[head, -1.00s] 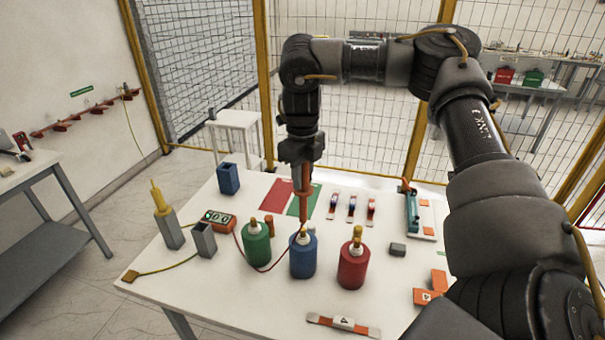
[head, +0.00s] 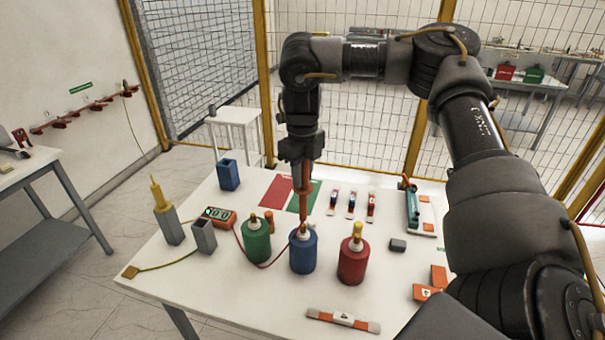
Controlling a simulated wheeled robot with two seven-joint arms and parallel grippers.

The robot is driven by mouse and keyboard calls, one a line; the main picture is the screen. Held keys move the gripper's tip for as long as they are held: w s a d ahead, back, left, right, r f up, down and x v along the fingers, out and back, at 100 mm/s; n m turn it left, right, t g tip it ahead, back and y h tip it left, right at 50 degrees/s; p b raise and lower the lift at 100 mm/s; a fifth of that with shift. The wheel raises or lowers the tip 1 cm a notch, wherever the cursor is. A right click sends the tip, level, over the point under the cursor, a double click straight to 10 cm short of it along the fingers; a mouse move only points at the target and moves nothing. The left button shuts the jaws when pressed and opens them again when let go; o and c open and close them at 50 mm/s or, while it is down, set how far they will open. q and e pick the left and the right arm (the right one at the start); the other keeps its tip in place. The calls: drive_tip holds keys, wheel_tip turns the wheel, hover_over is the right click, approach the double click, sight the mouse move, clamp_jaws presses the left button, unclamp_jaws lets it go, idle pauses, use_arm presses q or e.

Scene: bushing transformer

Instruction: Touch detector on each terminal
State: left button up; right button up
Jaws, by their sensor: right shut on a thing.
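My right gripper (head: 301,188) is shut on an orange detector probe (head: 302,207), pointing straight down over the blue bushing. The probe's tip is at the top terminal of the blue bushing (head: 303,256); I cannot tell whether it touches. The green bushing (head: 256,246) stands to its left, the red bushing (head: 352,264) to its right, each upright with a brass terminal on top. The orange detector box (head: 219,216) with a green-lit display lies left of the green bushing. A red lead runs from it past the green bushing. My left gripper is not in view.
Grey holders (head: 204,237) stand at the left, one with a yellow rod (head: 156,192). A blue holder (head: 229,175), red and green mats (head: 277,191) and small coloured parts (head: 351,205) are behind. A striped bar (head: 342,320) lies in front. The white table (head: 190,282) is clear at front left.

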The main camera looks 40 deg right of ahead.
drive_tip(key=shift+f, duration=0.35)
idle(0.3)
idle(0.7)
wheel_tip(320, 180, up, 3)
drive_tip(key=p, duration=0.3)
drive_tip(key=shift+f, duration=0.1)
drive_tip(key=shift+r+p, duration=0.65)
drive_tip(key=shift+r, duration=2.95)
drive_tip(key=shift+f, duration=0.1)
